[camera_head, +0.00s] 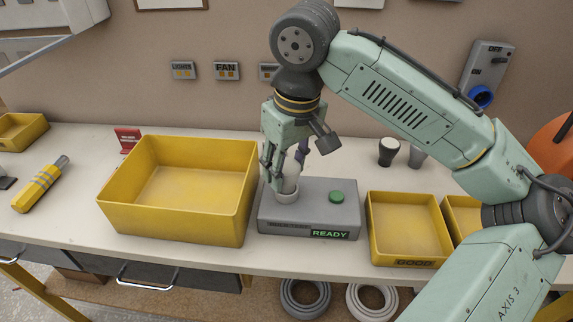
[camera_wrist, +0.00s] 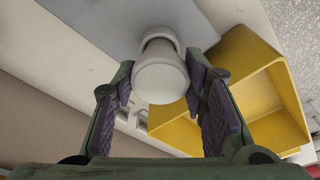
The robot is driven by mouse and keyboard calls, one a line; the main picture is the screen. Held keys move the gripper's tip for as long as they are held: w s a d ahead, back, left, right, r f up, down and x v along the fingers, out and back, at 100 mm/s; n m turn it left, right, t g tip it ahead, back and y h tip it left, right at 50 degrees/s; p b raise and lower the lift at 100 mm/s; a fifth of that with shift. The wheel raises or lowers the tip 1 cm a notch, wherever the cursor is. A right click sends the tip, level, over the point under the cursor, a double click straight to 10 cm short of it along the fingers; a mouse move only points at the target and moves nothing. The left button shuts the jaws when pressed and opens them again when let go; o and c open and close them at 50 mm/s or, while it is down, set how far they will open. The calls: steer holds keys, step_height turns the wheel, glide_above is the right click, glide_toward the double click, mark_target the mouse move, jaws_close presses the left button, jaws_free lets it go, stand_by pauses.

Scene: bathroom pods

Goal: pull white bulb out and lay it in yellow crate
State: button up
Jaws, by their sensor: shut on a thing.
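The white bulb (camera_head: 290,184) stands upright in the round white socket (camera_head: 287,195) of a grey test box (camera_head: 310,216). A green button and a lit READY sign are on the box. My gripper (camera_head: 284,168) comes down from above and is shut on the bulb. In the wrist view the bulb (camera_wrist: 160,77) lies between my gripper's (camera_wrist: 160,98) purple finger pads. The fingers partly hide the bulb in the head view. A large open yellow crate (camera_head: 176,223) stands just left of the box and looks empty.
A smaller yellow bin (camera_head: 405,249) marked GOOD stands right of the box, with another yellow bin (camera_head: 463,218) beside it. Two bulb-like items (camera_head: 388,151) stand behind. A yellow-and-grey tool (camera_head: 40,186) and a red sign (camera_head: 128,139) are at left.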

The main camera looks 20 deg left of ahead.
mark_target(285, 166)
steer(key=shift+r, duration=0.1)
steer(key=shift+r+p, duration=1.6)
steer(key=shift+p, duration=0.25)
steer(key=shift+a, duration=0.1)
